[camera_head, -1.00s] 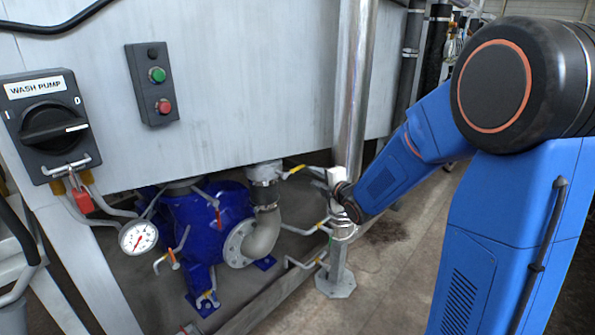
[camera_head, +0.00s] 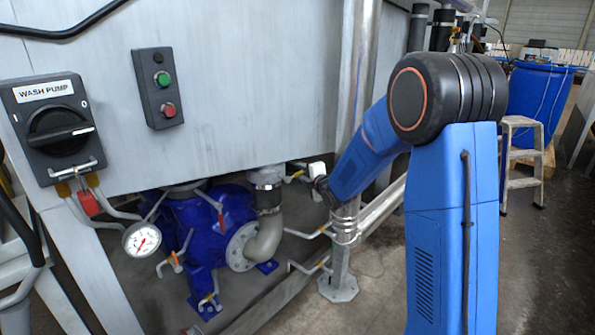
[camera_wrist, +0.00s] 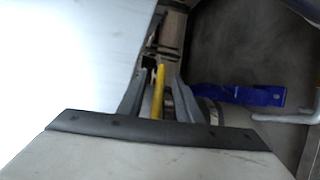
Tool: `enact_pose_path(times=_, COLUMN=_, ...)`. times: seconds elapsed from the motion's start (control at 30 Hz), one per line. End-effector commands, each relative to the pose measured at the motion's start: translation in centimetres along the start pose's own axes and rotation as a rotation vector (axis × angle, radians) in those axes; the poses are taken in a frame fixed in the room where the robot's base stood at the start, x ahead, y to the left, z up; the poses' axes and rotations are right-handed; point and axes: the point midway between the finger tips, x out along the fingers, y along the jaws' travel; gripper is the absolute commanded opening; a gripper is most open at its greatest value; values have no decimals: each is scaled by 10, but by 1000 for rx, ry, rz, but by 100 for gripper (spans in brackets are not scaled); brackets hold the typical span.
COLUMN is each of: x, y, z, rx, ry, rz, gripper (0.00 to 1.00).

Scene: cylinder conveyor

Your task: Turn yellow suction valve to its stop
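The yellow valve lever (camera_wrist: 158,88) stands between the two grey fingers of my gripper (camera_wrist: 159,92) in the wrist view. A gap shows on each side of it, so the fingers are open around the lever and not closed on it. In the head view a small yellow lever (camera_head: 293,177) shows beside the pipe above the grey elbow, under the tank edge. My gripper (camera_head: 305,171) is just right of it, its fingertips small and hard to make out. The valve body is mostly hidden.
A blue pump (camera_head: 208,225) with a grey elbow pipe (camera_head: 266,238) sits under the white tank panel (camera_head: 245,85). A steel leg (camera_head: 341,262) stands close beside my forearm. A pressure gauge (camera_head: 142,239) and a wash pump switch (camera_head: 58,130) are at left.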

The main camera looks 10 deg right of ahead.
Motion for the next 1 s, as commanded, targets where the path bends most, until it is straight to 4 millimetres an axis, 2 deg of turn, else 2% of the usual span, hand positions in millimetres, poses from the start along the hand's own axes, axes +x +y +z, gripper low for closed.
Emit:
enact_pose_path(times=0.1, x=18, y=-1, z=-1, rx=-1, ry=1, rz=-1, gripper=32)
enact_pose_path(times=0.3, x=36, y=0, z=0, rx=-1, ry=1, rz=1, gripper=32)
enact_pose_path(times=0.67, x=40, y=0, z=0, rx=0, ry=0, rz=1, gripper=32)
enact_pose_path(times=0.7, x=40, y=0, z=0, rx=0, ry=0, rz=1, gripper=27)
enact_pose_path(times=0.8, x=40, y=0, z=0, rx=0, ry=0, rz=0, gripper=3)
enact_pose_path(times=0.83, x=40, y=0, z=0, rx=0, ry=0, rz=0, gripper=0)
enact_pose_path(times=1.0, x=40, y=0, z=0, rx=0, ry=0, rz=0, gripper=0)
